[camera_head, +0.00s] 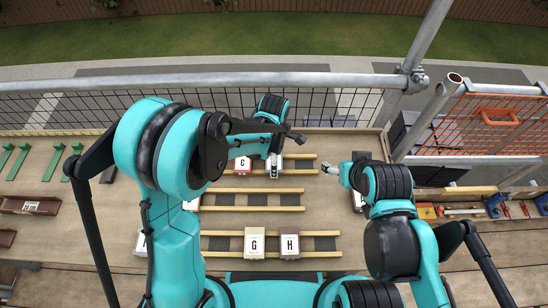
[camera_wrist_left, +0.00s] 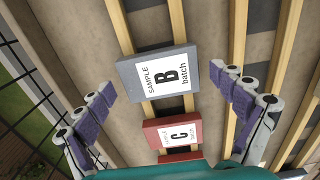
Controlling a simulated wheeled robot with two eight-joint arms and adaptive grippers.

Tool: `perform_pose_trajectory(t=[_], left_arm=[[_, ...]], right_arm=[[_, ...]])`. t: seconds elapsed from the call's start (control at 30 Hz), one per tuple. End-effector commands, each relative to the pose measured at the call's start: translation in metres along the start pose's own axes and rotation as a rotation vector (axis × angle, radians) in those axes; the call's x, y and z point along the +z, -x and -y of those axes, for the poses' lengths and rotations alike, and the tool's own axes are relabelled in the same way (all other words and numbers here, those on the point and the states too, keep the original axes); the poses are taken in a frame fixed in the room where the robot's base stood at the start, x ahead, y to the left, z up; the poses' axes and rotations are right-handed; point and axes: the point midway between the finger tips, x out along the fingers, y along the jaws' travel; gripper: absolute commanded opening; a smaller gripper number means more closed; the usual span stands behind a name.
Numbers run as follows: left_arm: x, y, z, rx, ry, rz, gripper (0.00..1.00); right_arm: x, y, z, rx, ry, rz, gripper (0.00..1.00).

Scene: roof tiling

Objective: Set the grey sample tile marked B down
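The grey sample tile marked B (camera_wrist_left: 160,77) lies across wooden battens in the left wrist view, label up, beside the red tile C (camera_wrist_left: 173,133). My left gripper (camera_wrist_left: 165,84) is open, with a finger on either side of tile B and a visible gap to each side. In the head view my left gripper (camera_head: 273,168) points down over the top batten row, just right of tile C (camera_head: 243,165), and mostly hides tile B there. My right gripper (camera_head: 330,169) is off to the right of that row; its finger opening is too small to judge.
Tiles G (camera_head: 255,243) and H (camera_head: 290,243) lie on the lowest batten row. The middle row (camera_head: 255,199) has bare room. Green brackets (camera_head: 54,162) lie at the left. A railing (camera_head: 200,82) runs behind, and an orange mesh gate (camera_head: 495,120) stands at the right.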

Motion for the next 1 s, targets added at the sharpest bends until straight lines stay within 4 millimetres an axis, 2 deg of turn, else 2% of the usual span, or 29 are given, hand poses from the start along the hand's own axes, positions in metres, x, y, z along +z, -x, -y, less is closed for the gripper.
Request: perform_pose_trajectory(t=[0.27, 0.43, 0.8, 1.0], left_arm=[[0.0, 0.001, 0.0, 0.0, 0.0, 0.0, 0.98], [0.0, 0.013, 0.0, 0.0, 0.0, 0.0, 0.98], [0.0, 0.094, 0.0, 0.0, 0.0, 0.0, 0.98], [0.0, 0.122, 0.0, 0.0, 0.0, 0.0, 0.98]], right_arm=[[-0.001, 0.001, 0.0, 0.0, 0.0, 0.0, 0.7], [-0.007, 0.01, 0.0, 0.0, 0.0, 0.0, 0.7], [-0.022, 0.031, 0.0, 0.0, 0.0, 0.0, 0.7], [-0.026, 0.037, 0.0, 0.0, 0.0, 0.0, 0.7]])
